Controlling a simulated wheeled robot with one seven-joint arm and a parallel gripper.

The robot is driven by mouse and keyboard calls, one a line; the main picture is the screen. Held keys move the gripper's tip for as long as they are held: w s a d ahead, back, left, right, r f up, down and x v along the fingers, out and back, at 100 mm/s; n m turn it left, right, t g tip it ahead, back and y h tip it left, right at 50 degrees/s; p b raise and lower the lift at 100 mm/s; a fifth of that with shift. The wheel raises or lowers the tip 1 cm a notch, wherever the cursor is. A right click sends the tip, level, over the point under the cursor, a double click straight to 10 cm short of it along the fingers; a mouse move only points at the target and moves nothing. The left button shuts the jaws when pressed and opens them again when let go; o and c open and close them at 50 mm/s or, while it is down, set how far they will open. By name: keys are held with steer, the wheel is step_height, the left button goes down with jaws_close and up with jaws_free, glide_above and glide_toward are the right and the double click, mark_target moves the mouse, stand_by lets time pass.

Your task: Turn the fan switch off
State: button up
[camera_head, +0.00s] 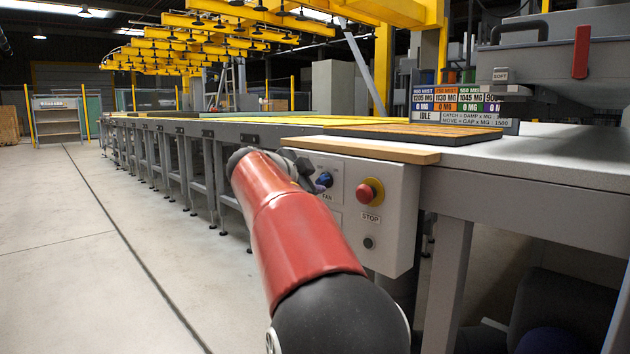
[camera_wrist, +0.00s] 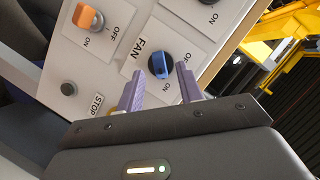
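The fan switch (camera_wrist: 163,67) is a blue knob on a black round base, on a white plate marked FAN, OFF and ON. I cannot tell for sure which mark it points to. My gripper (camera_wrist: 161,70) is open, its two purple fingers apart, with the tips at either side of the knob in the wrist view. I cannot tell whether they touch it. In the head view the fan switch (camera_head: 326,178) shows on the grey control box (camera_head: 393,235), partly hidden by my gripper and red arm.
The box also carries a red stop button (camera_head: 369,192) and a small black button (camera_head: 369,242) below. An orange switch (camera_wrist: 88,18) and another black knob sit near the fan switch. A wooden edge strip (camera_head: 360,149) juts above the box. Open floor lies left.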

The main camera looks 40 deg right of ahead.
steer(key=shift+x, duration=1.05)
steer(key=shift+c, duration=0.3)
jaws_close()
